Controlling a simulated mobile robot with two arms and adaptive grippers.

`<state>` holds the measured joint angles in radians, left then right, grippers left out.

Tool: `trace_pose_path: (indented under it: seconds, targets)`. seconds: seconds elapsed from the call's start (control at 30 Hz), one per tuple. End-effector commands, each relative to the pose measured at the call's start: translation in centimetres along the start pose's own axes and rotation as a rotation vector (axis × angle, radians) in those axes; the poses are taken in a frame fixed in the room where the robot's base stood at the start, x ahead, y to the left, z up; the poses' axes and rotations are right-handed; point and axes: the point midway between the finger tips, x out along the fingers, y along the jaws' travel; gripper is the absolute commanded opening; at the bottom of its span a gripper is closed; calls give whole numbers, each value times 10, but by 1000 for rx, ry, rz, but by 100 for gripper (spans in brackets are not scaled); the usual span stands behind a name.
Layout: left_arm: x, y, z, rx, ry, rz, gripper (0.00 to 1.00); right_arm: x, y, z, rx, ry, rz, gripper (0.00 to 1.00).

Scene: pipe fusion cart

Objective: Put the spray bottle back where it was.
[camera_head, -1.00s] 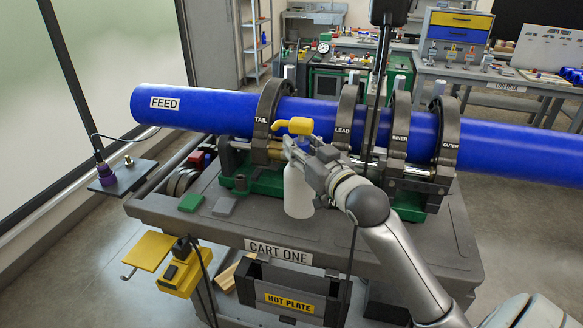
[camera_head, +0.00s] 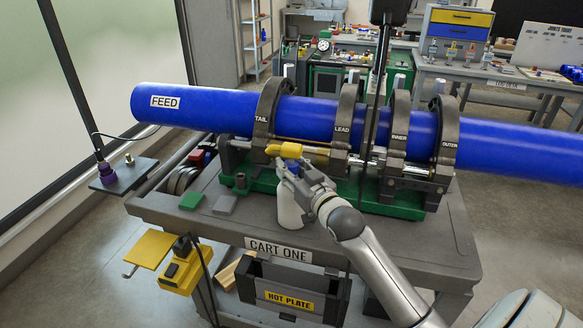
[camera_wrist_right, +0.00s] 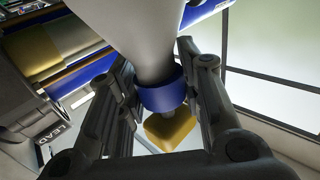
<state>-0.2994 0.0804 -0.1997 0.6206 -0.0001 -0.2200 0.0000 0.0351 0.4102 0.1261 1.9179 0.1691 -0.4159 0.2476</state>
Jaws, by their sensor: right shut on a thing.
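The spray bottle (camera_head: 289,210) has a white body, a blue collar and a yellow spray head (camera_head: 285,151). It is upright over the front part of the grey cart top (camera_head: 345,238), in front of the clamps. Whether its base touches the cart top I cannot tell. My right gripper (camera_head: 291,174) is shut on the bottle at its neck, just below the head. In the right wrist view the fingers (camera_wrist_right: 163,103) stand on both sides of the blue collar (camera_wrist_right: 163,96), with the yellow head (camera_wrist_right: 171,130) beyond. My left gripper is not in view.
A long blue pipe (camera_head: 205,107) lies through the dark TAIL, LEAD, INNER and OUTER clamps behind the bottle. The HOT PLATE holder (camera_head: 290,298) hangs below the cart's front edge.

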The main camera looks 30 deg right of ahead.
Motion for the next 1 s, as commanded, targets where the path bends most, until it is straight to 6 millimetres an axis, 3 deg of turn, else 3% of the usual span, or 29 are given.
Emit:
trace_pose_path:
  seconds: [0.1,0.13,0.27,0.67,0.83,1.0]
  targets:
    - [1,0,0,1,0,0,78,0,0,1,0,4,0,0]
    - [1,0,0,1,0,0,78,0,0,3,0,0,0,38]
    - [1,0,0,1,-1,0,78,0,0,2,0,0,0,54]
    - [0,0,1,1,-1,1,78,-1,0,-1,0,0,0,55]
    - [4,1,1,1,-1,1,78,-23,0,2,1,-1,0,55]
    - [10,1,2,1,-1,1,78,-57,0,2,0,-2,-1,55]
